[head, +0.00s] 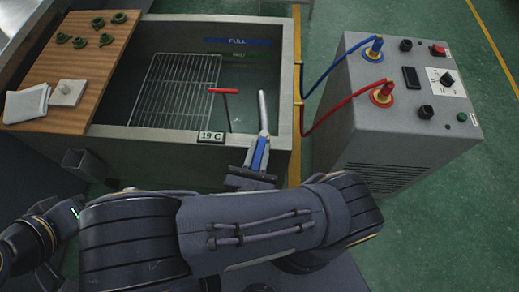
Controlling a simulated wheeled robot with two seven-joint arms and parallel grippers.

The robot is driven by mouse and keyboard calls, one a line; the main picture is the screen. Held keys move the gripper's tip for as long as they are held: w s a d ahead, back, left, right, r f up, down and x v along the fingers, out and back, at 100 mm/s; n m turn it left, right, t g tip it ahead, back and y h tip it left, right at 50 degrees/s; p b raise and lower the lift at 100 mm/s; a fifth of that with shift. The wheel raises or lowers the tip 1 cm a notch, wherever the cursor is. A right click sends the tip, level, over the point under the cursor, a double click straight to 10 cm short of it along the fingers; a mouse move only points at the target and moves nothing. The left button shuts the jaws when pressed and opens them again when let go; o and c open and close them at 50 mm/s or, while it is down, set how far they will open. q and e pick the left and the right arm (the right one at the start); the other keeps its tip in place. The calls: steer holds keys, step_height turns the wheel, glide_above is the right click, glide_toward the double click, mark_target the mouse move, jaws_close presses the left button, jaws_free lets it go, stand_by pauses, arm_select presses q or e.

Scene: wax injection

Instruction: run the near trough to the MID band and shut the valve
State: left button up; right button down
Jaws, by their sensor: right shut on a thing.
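The near trough (284,110) is a grey open tank with a wire rack (176,90) on its floor. On its far wall are a blue band marked FULL (237,42) and a green MID band (238,54). I cannot make out where the water surface stands. A red T-shaped handle (223,91) on a dark stem stands inside the near wall. My right gripper (261,148) is at the near rim, shut on a pale upright lever-like piece (262,106); its fingers hide the lower part. My left gripper is not in view.
A 19 C display (211,137) sits on the near rim. A wooden board (80,62) at left holds green rings (97,31), a folded cloth (27,103) and a pale block (67,93).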

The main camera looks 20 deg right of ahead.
steer(key=c, duration=1.3)
jaws_free()
steer(key=shift+s, duration=0.1)
steer(key=shift+b+v, duration=0.3)
steer(key=shift+v, duration=3.6)
